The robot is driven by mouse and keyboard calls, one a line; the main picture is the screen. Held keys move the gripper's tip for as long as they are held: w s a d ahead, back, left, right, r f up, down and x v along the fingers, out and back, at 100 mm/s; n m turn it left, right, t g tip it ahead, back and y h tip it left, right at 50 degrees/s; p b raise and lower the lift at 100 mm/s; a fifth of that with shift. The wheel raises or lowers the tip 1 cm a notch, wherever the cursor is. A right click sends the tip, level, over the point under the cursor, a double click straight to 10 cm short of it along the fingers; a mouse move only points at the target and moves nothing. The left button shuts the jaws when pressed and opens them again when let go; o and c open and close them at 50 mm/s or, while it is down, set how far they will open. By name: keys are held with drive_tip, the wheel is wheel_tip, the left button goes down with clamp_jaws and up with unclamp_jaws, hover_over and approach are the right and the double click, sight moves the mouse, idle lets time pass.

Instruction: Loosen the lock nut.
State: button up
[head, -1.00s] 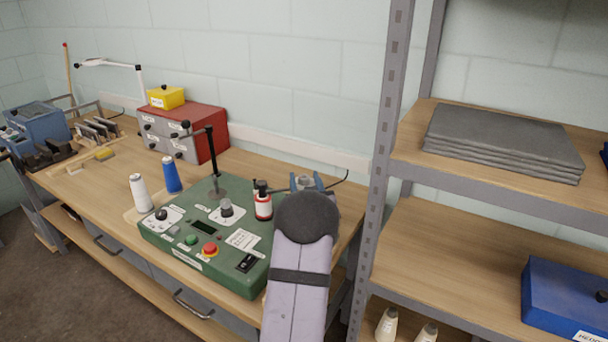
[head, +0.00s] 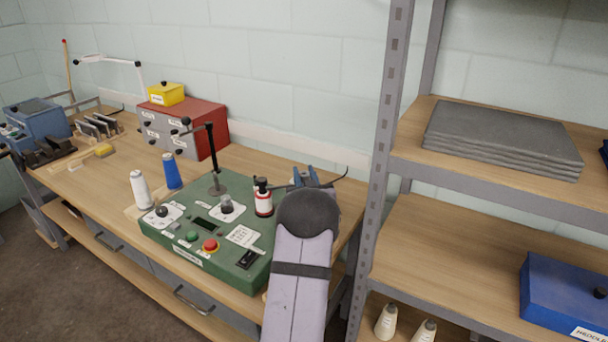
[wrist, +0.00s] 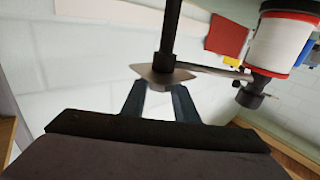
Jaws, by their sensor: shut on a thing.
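In the wrist view, a grey, pointed, wing-like piece (wrist: 166,73), which looks like the lock nut, sits around a dark rod (wrist: 172,28). My gripper (wrist: 157,88) has its two blue-grey fingers on either side of the nut's dark lower part and is shut on it. In the head view, my gripper (head: 305,178) is at the back right of the green machine (head: 185,245), partly behind my own wrist. The nut is too hidden there to make out.
A white, red-rimmed spool (head: 263,203) stands close left of my gripper; it also shows in the wrist view (wrist: 284,42). A black post (head: 212,160) rises from the machine. A grey shelf upright (head: 383,140) stands close on the right, the wall behind.

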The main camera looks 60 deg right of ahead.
drive_tip(key=shift+r+n+t+y, duration=0.1)
drive_tip(key=shift+n+t+y, duration=1.2)
drive_tip(key=shift+t+y, duration=0.15)
drive_tip(key=o, duration=1.1)
drive_tip(key=shift+s+a+b, duration=0.35)
drive_tip(key=shift+s+b, duration=0.1)
drive_tip(key=shift+s, duration=0.1)
drive_tip(key=shift+b+v, duration=0.9)
drive_tip(key=shift+v, duration=2.1)
